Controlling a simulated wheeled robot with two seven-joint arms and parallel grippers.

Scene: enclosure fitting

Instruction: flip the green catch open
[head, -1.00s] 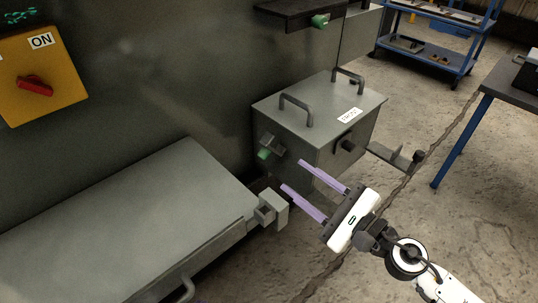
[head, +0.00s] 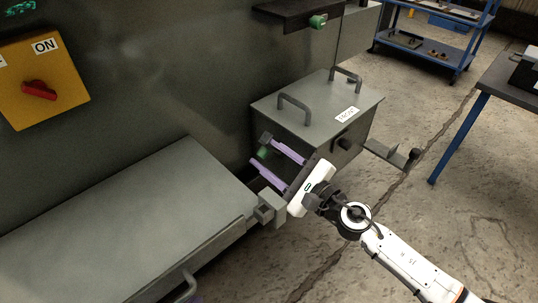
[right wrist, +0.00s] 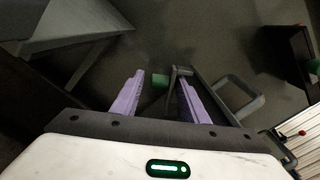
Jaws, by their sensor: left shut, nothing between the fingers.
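The green catch (head: 263,153) is on the left side of the grey box with two handles, close to the wall. It also shows in the right wrist view (right wrist: 160,80), beside a grey bracket. My right gripper (head: 260,148) is open, with its two purple fingers reaching towards the catch. In the right wrist view the catch shows in the gap between the fingertips (right wrist: 158,84); I cannot tell whether either finger touches it. My left gripper (head: 196,299) shows only as a small purple piece at the bottom edge of the head view, shut and empty.
The grey box (head: 310,107) has a dark knob (head: 345,143) in front. A grey flat-topped cabinet (head: 120,220) with a latch block (head: 270,207) is on the left.

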